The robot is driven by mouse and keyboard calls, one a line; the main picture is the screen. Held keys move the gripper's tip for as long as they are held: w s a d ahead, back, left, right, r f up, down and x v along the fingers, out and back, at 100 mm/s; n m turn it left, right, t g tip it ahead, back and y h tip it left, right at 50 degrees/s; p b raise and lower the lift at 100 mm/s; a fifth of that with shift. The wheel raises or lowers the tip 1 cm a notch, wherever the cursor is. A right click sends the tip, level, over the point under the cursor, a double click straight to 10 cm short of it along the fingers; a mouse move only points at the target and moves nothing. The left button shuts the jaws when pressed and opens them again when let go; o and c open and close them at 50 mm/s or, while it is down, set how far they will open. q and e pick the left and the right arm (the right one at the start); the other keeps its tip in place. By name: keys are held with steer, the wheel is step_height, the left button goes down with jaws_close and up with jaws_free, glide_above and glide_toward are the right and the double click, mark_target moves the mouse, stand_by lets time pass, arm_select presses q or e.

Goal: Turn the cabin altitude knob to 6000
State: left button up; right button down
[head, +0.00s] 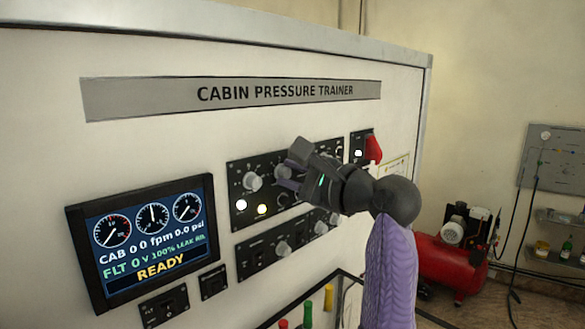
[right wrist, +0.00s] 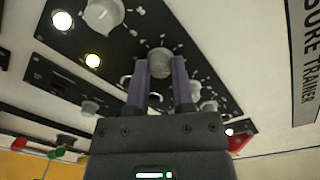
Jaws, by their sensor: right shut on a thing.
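The upper black control panel (head: 236,180) is on the white trainer front and carries several grey knobs; its small labels are too small to read. My right gripper (head: 287,177) is at the middle of this panel, its purple fingers pointing to the panel. In the right wrist view the gripper (right wrist: 166,85) is shut on a round grey knob (right wrist: 160,62), one finger on each side. I cannot read which knob it is or its setting. Another knob (head: 253,182) is just left of the gripper. The display (head: 145,240) reads CAB 0, FLT 0 and READY. My left gripper is not in view.
A lower panel (head: 262,258) with more knobs is below. Two lamps (head: 241,204) are lit at the panel's lower left. A red switch guard (head: 373,149) stands out to the right. A red compressor (head: 447,268) is on the floor at right.

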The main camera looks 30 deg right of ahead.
stand_by(0.4)
steer(key=shift+c, duration=2.4)
jaws_free()
steer(key=b+v, duration=0.3)
steer(key=v, duration=0.7)
